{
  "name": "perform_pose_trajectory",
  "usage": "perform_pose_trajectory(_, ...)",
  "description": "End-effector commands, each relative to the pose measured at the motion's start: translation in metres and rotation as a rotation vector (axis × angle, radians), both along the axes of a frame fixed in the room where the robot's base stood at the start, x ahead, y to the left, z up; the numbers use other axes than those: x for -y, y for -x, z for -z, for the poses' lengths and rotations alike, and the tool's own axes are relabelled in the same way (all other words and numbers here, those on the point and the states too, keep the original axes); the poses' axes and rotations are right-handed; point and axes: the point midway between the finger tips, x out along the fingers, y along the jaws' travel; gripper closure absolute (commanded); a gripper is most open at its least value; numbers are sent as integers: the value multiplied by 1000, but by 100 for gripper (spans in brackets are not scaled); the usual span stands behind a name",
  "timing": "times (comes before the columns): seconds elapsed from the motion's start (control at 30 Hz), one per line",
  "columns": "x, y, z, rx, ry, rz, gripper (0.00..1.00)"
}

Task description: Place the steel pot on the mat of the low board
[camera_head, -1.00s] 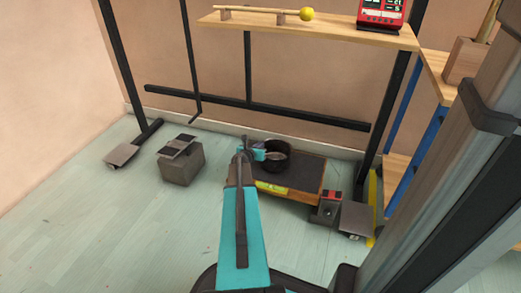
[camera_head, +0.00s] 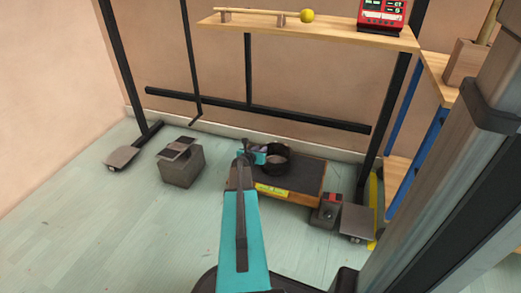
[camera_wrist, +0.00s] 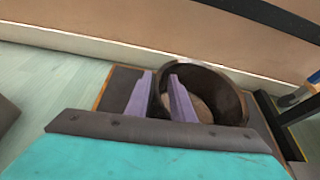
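The dark steel pot (camera_head: 277,159) stands upright on the dark mat (camera_head: 295,180) of the low board (camera_head: 322,184). It sits toward the back left of the mat. In the wrist view the round, hollow pot (camera_wrist: 232,100) is just ahead of my gripper (camera_wrist: 161,76). My gripper, also in the head view (camera_head: 262,158), is at the pot's left side, with one finger outside the wall and one over the inside. A gap shows between the fingers, and they look open. Whether either finger touches the wall is hidden.
A grey block (camera_head: 181,168) with a dark top stands on the floor to the left. A small box with a red top (camera_head: 330,208) stands by the board's right front. A wooden shelf (camera_head: 310,37) is above the back.

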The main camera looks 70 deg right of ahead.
Motion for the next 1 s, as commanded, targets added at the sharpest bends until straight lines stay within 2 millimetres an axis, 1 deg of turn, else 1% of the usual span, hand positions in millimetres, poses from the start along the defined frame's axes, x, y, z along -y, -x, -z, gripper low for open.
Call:
perform_pose_trajectory(0.17, -3, 0, -4, 0, 0, 0, 78)
perform_pose_trajectory(0.37, -18, 1, -10, -1, -1, -1, 78)
perform_pose_trajectory(1.0, -85, 3, -39, -1, 0, 0, 78)
